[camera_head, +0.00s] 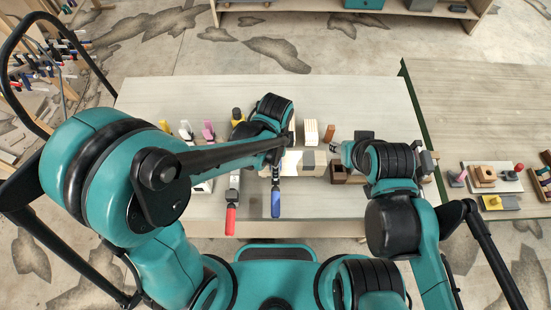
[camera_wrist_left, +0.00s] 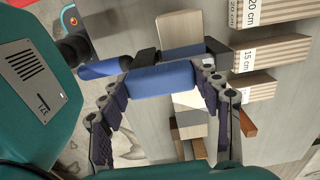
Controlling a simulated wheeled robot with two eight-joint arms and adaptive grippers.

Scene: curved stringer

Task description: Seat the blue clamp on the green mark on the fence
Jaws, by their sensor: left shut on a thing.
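The blue clamp shows in the head view as a blue handle (camera_head: 275,204) on a dark bar, pointing toward my body; its upper end goes behind my left arm. In the left wrist view a blue, black-ended part of the clamp (camera_wrist_left: 160,78) lies between the fingers of my left gripper (camera_wrist_left: 166,88), which is shut on it. The left fingers are hidden in the head view. My right gripper (camera_head: 337,148) is beside a brown wooden box; its fingers are too small to read. The fence and its green mark cannot be made out.
A red-handled clamp (camera_head: 231,213) lies left of the blue one. Upright wooden blocks (camera_head: 311,131) stand behind; labelled boards (camera_wrist_left: 258,55) show in the left wrist view. A brown box (camera_head: 340,174) is at the right. The table's back (camera_head: 340,95) is clear.

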